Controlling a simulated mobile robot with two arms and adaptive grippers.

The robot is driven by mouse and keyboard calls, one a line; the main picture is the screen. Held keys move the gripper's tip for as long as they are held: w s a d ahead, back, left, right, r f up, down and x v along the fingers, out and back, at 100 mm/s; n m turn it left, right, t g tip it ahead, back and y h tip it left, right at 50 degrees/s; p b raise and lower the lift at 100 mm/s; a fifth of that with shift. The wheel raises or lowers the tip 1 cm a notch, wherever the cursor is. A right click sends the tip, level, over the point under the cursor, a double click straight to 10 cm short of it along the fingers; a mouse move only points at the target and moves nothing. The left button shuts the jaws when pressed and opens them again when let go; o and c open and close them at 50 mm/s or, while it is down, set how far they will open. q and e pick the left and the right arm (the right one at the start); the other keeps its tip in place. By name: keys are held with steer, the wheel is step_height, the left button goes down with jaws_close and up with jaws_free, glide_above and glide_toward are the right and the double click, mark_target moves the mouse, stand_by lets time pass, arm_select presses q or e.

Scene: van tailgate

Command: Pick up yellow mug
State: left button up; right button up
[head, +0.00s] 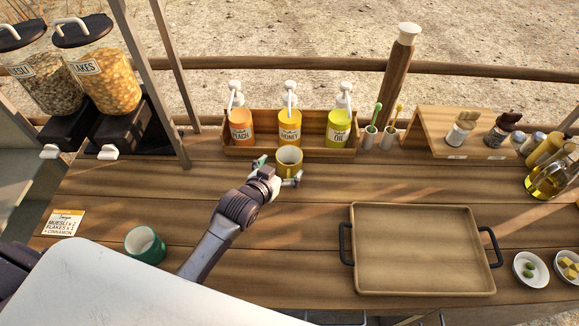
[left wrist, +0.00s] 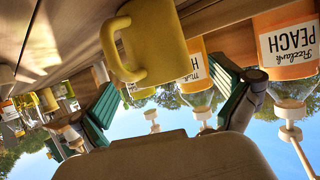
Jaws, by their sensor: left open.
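The yellow mug (head: 289,162) stands on the wooden counter, just in front of the bottle rack. My left gripper (head: 276,174) is at its near left side, with one finger to the left of the mug and the other in front of it. In the left wrist view the yellow mug (left wrist: 157,42) appears upside down, its handle toward the left. The open green-padded fingers of my left gripper (left wrist: 165,105) show on either side below it, and nothing is visibly held. My right gripper is not in view.
A wooden rack (head: 345,153) with peach, honey and oil pump bottles stands right behind the mug. A green mug (head: 145,245) sits at the left near my arm. A tray (head: 420,250) with black handles lies at the right. Cereal dispensers (head: 105,85) stand far left.

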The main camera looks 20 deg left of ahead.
mark_target(294, 154)
arm_select(q)
steer(key=p+x, duration=0.1)
steer(key=x, duration=0.3)
steer(key=shift+w, duration=0.35)
steer(key=shift+s+r, duration=0.1)
steer(key=shift+c, duration=0.8)
steer(key=c, duration=1.2)
steer(key=shift+o, duration=0.2)
